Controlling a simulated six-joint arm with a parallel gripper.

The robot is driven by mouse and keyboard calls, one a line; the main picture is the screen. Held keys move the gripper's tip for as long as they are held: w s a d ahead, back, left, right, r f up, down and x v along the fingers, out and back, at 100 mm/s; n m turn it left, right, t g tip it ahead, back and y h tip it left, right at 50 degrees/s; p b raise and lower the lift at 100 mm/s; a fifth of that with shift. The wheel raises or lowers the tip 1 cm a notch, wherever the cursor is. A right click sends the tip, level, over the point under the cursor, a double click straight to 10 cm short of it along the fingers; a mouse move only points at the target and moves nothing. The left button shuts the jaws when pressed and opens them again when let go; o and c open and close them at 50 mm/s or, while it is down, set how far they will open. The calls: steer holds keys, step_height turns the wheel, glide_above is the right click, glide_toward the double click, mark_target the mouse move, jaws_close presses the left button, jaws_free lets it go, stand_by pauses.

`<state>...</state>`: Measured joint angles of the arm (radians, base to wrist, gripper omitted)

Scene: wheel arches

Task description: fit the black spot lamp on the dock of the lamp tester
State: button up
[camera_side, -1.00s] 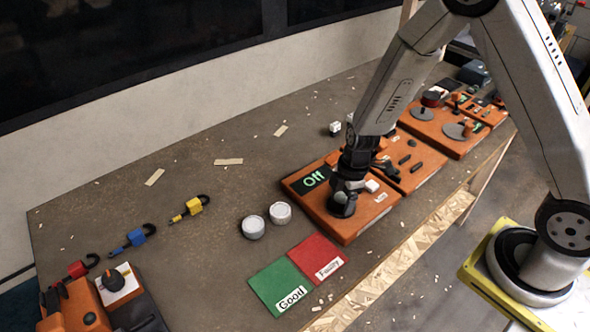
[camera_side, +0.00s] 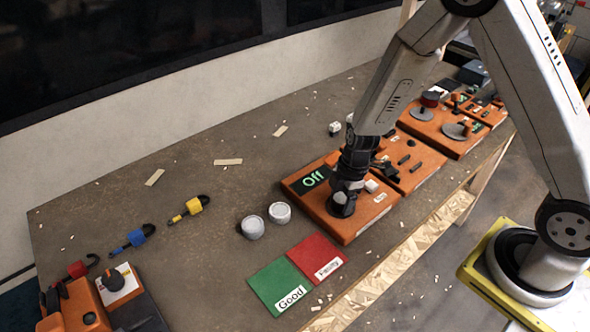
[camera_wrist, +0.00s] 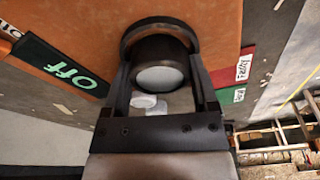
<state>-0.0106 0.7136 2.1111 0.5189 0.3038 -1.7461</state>
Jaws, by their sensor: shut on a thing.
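The lamp tester is an orange board (camera_side: 368,216) with a display (camera_side: 313,179) that reads "Off" in green; its surface also fills the upper part of the wrist view (camera_wrist: 215,22). My gripper (camera_side: 345,192) is over the board, beside the display. In the wrist view my gripper (camera_wrist: 161,62) is shut on the black spot lamp (camera_wrist: 160,49), whose pale round face points toward the camera. A dark ring (camera_wrist: 131,36) shows around the lamp's far end, at the board. Whether the lamp is fully seated there cannot be told.
Two white round lamps (camera_side: 253,227) (camera_side: 280,212) stand left of the tester. A green "Good" mat (camera_side: 278,282) and a red "Faulty" mat (camera_side: 313,252) lie in front. Yellow (camera_side: 194,205) and blue (camera_side: 137,237) connectors lie farther left. More orange boards (camera_side: 415,165) stand behind.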

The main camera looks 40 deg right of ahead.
steer(key=o, duration=1)
steer(key=shift+f, duration=0.35)
steer(key=shift+o, duration=0.6)
steer(key=shift+s, duration=0.15)
steer(key=shift+s+f, duration=0.1)
steer(key=shift+w+d+r, duration=0.1)
steer(key=shift+d+r, duration=0.1)
steer(key=shift+r, duration=1.25)
steer(key=shift+w+d+r, duration=0.1)
steer(key=shift+d+r, duration=0.15)
steer(key=shift+r, duration=1.2)
steer(key=shift+w+d+r, duration=0.1)
steer(key=shift+d+r, duration=0.1)
steer(key=shift+r, duration=1.25)
steer(key=shift+s, duration=0.1)
